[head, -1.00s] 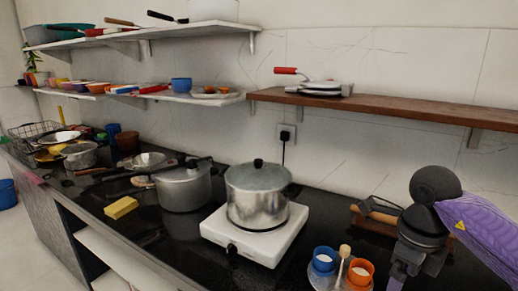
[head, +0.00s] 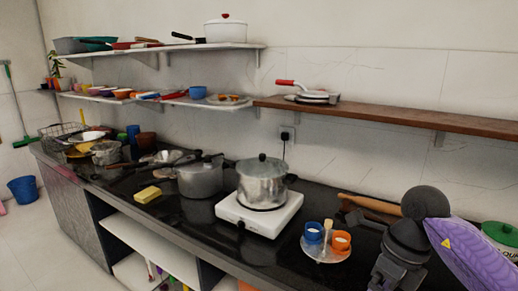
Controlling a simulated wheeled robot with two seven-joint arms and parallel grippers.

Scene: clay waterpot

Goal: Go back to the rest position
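My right arm, with a purple cover and dark joints, comes in at the lower right of the head view. Its gripper (head: 383,278) hangs low over the counter's front right part, beside the tray with the cups. The fingers are dark and partly cut off by the lower edge, so I cannot tell whether they are open or hold anything. My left gripper is not in view. No clay waterpot is clearly seen.
The black counter (head: 180,208) holds a lidded pot (head: 262,184) on a white stove (head: 233,214), a pressure cooker (head: 200,178), a yellow sponge (head: 147,194) and a round tray (head: 318,256) with blue and orange cups. Shelves line the wall. A blue bucket (head: 22,190) stands on the floor left.

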